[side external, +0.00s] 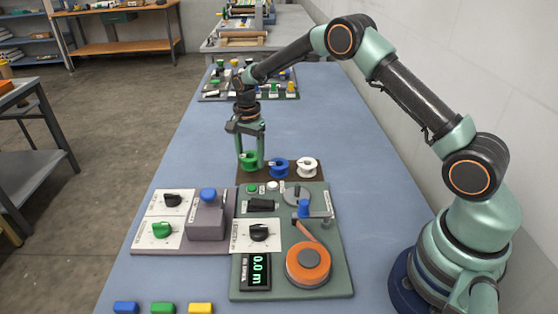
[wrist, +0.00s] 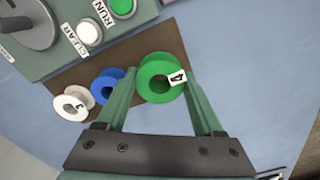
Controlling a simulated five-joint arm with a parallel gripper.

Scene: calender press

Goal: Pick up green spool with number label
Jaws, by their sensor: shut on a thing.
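The green spool (wrist: 160,66) with a white number label, which looks like a 4, is between the fingers of my gripper (wrist: 160,85) in the wrist view. The fingers are shut on it from both sides. In the side view my gripper (side external: 250,155) points down with the green spool (side external: 248,161) at its fingertips, at the left end of the brown strip. I cannot tell whether the spool touches the strip.
A blue spool (side external: 279,168) and a white spool (side external: 307,167) stand on the brown strip (side external: 262,179) to the right of the green one. Control panels with knobs and an orange reel (side external: 308,264) lie in front.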

